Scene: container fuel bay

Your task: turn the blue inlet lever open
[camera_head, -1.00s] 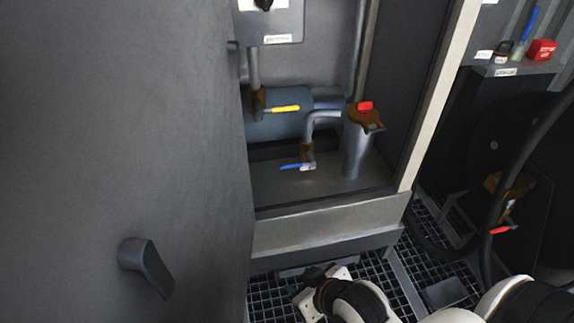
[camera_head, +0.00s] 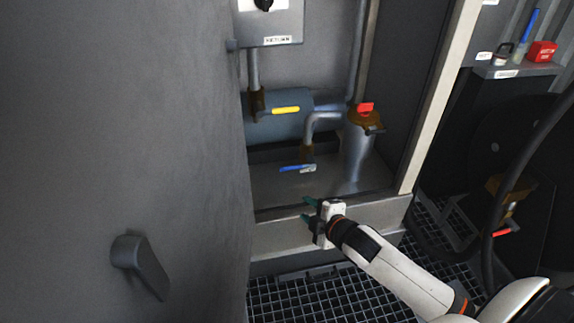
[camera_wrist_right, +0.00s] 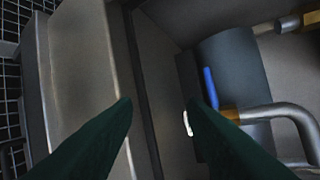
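The blue inlet lever (camera_head: 291,168) is a short blue handle with a whitish end, at the foot of a bent grey pipe inside the cabinet. It lies roughly level across the pipe in the head view. In the right wrist view the blue lever (camera_wrist_right: 210,88) shows beyond the fingers. My right gripper (camera_head: 307,209) is at the cabinet's front sill, below and in front of the lever, not touching it. Its green fingers (camera_wrist_right: 160,110) are apart with nothing between them. My left gripper is not in view.
A yellow lever (camera_head: 286,110) sits above the blue one, before a blue-grey cylinder. A filter housing with a red cap (camera_head: 365,107) stands to the right. A large grey door (camera_head: 120,120) fills the left. The cabinet's front sill (camera_head: 280,238) lies beneath my gripper.

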